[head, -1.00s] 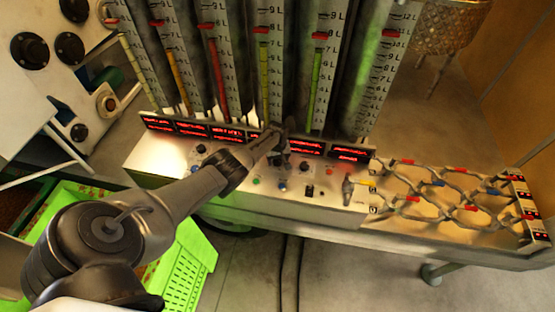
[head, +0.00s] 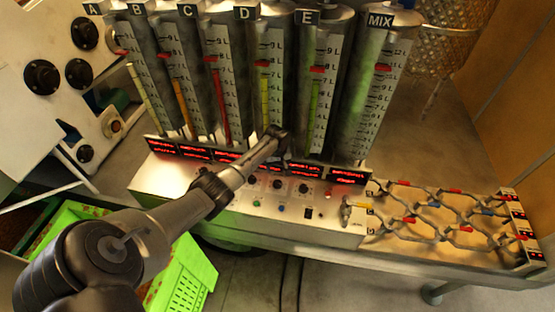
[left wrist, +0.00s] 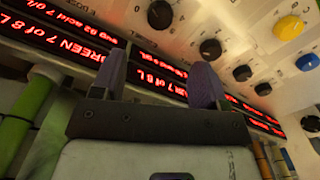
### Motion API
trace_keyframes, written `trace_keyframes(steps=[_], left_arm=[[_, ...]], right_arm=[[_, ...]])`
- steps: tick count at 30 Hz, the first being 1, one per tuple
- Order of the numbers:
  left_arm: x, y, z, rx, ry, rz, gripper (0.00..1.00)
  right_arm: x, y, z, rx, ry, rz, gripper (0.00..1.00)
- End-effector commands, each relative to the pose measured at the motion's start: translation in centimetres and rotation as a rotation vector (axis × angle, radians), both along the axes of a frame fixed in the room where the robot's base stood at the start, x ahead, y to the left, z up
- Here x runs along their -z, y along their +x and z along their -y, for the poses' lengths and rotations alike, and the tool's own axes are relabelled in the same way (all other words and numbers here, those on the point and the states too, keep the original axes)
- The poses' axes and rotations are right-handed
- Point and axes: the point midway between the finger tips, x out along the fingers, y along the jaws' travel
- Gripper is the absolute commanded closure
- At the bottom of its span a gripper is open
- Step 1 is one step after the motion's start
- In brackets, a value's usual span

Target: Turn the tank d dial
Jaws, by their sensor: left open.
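Tank D (head: 264,75) is a clear upright tube with a yellow-green column, in the row of tanks behind the console. Black dials (head: 303,188) line the console's top; in the left wrist view several (left wrist: 210,49) show upper right, beyond my fingers. I cannot tell which dial is tank D's. My left gripper (head: 277,133) is in front of the lower tanks, by the red displays, above the dials in the picture. In the left wrist view my left gripper (left wrist: 158,82) has its two fingers apart and nothing between them. My right gripper is not in view.
Red-lit displays (head: 305,170) run along the back of the console (head: 160,172). A rack of crossed pipes (head: 440,215) with red and blue handles adjoins its right. A green crate (head: 190,270) sits lower left. A mesh basket (head: 440,40) stands at the back right.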

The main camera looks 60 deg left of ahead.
Motion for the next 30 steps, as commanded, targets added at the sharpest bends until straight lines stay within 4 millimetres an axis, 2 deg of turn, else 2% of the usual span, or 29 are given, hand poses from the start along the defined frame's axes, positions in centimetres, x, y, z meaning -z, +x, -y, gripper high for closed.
trace_keyframes(steps=[3, 9, 30], left_arm=[[-1.5, 0.0, 0.0, 0.0, 0.001, 0.001, 0.33], [-2.6, 0.0, 0.0, -0.001, 0.0, 0.001, 0.33], [-2.7, 0.0, 0.0, 0.0, -0.001, 0.0, 0.33]], right_arm=[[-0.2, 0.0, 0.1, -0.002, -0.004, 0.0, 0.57], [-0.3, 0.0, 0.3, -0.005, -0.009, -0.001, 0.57], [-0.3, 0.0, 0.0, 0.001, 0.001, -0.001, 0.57]])
